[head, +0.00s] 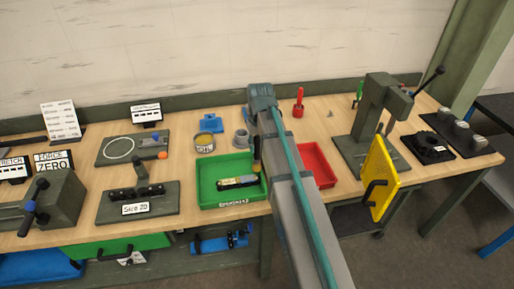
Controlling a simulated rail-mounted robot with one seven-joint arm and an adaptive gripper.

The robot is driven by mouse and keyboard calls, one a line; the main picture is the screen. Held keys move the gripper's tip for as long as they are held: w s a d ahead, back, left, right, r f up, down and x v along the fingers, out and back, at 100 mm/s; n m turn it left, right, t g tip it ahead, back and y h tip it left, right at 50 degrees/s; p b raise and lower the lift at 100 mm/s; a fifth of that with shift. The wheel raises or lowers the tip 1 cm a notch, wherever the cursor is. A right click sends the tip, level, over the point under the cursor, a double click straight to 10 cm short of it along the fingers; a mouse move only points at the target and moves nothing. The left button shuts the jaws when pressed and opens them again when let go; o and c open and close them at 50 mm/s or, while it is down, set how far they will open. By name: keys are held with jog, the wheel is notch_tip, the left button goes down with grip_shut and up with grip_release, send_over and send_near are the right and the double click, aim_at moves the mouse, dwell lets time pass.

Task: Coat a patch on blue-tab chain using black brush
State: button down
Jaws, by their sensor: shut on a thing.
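My gripper (257,152) is mostly hidden behind my arm. It points down over the right side of a green tray (209,200). A slim dark tool (257,166) with a yellowish upper part shows at its fingers, and the gripper is shut on it; I cannot tell for sure that it is the black brush. A short black piece with yellow and pale parts (237,183) lies in the tray, left of the tool; I cannot tell whether they touch. I cannot make out the blue-tab chain with certainty. A small blue piece (158,141) lies on a dark plate (112,158) with a white ring.
A red tray (321,170) lies right of my arm. A press (378,110) with a yellow panel (379,180) stands further right. A tin (204,143), a grey cup (241,139) and a blue block (210,124) stand behind the green tray. A labelled fixture (137,203) stands left.

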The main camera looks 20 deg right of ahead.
aim_at(257, 139)
jog(key=shift+r+p, duration=0.9)
jog(key=shift+r, duration=0.8)
jog(key=shift+f, duration=0.1)
